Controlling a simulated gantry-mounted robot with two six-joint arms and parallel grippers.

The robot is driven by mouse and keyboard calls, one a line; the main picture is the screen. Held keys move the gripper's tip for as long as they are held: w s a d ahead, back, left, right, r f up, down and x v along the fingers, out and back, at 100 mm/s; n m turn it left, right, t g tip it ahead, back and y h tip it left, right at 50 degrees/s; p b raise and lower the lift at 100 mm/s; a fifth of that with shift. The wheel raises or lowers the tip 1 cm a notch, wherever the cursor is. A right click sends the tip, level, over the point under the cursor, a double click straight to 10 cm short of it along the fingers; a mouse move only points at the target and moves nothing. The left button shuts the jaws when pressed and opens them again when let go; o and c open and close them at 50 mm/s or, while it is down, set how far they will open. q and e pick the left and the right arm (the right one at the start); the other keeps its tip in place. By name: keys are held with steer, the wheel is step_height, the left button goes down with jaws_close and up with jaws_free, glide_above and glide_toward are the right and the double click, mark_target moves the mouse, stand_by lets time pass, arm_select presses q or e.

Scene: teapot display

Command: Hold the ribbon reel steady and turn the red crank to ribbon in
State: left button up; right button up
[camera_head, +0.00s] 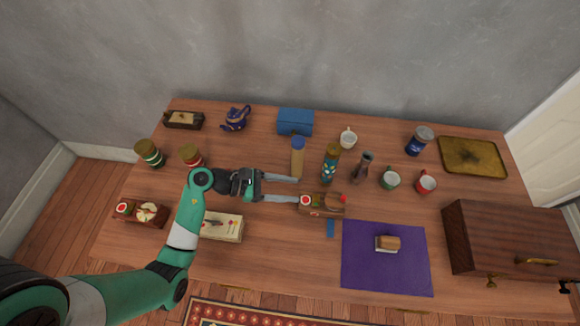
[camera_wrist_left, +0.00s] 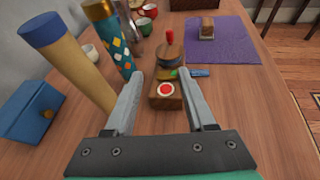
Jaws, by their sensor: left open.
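The ribbon reel (camera_head: 323,211) is a small wooden block with a red and white round mark at its left end and a brown spool on top. Its red crank knob (camera_head: 343,199) is at the right; the knob also shows upright in the left wrist view (camera_wrist_left: 169,35). A blue ribbon end (camera_head: 331,228) lies in front of it. My left gripper (camera_head: 297,190) is open and empty, its fingers pointing at the reel's left end. In the left wrist view the reel's block (camera_wrist_left: 167,96) shows between the fingers (camera_wrist_left: 162,75); contact cannot be told. My right gripper is out of view.
A blue-capped bottle (camera_head: 297,160) and a patterned bottle (camera_head: 330,165) stand close behind the reel. A dark vase (camera_head: 362,168) and mugs are to its right. A purple mat (camera_head: 365,273) with a small block lies at front right. A wooden box (camera_head: 510,240) stands far right.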

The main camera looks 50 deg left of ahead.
arm_select(q)
steer(key=s+a+n+y+p, duration=0.2)
steer(key=s+a, duration=0.1)
steer(key=a, duration=0.1)
steer(key=shift+t, duration=0.5)
steer(key=b+x, duration=0.3)
steer(key=x, duration=0.7)
steer(key=shift+w+r+b, duration=0.1)
steer(key=shift+w+b, duration=0.2)
steer(key=shift+b, duration=0.1)
steer(key=shift+w+d, duration=0.15)
steer(key=shift+w, duration=0.15)
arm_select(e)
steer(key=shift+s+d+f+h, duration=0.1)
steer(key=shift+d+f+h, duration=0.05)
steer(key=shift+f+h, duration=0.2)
arm_select(q)
jaws_close()
steer(key=c, duration=0.8)
jaws_free()
